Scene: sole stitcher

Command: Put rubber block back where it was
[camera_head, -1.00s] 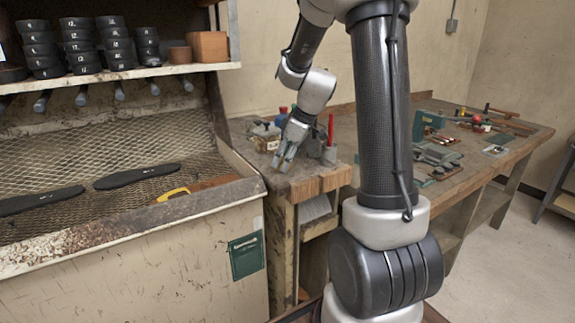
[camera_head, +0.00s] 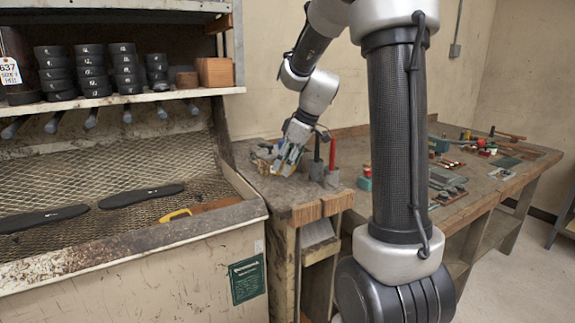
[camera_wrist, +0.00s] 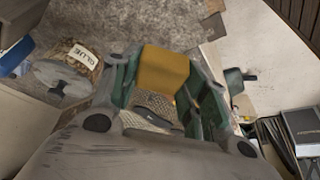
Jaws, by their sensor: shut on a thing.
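In the wrist view, an amber-yellow block (camera_wrist: 165,70), apparently the rubber block, is between the green-grey fingers of my gripper (camera_wrist: 168,88). The gripper is shut on it. In the head view my gripper (camera_head: 286,165) is over the left end of the wooden workbench (camera_head: 275,190), beside the small items there. The block is too small there to make out clearly. I cannot tell whether it touches the bench.
A jar labelled GLUE (camera_wrist: 75,72) stands left of the gripper in the wrist view. A red-handled tool (camera_head: 332,155) stands upright to its right in the head view. A mesh-lined bin (camera_head: 130,245) holds two black soles (camera_head: 140,197). More tools lie along the bench at right.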

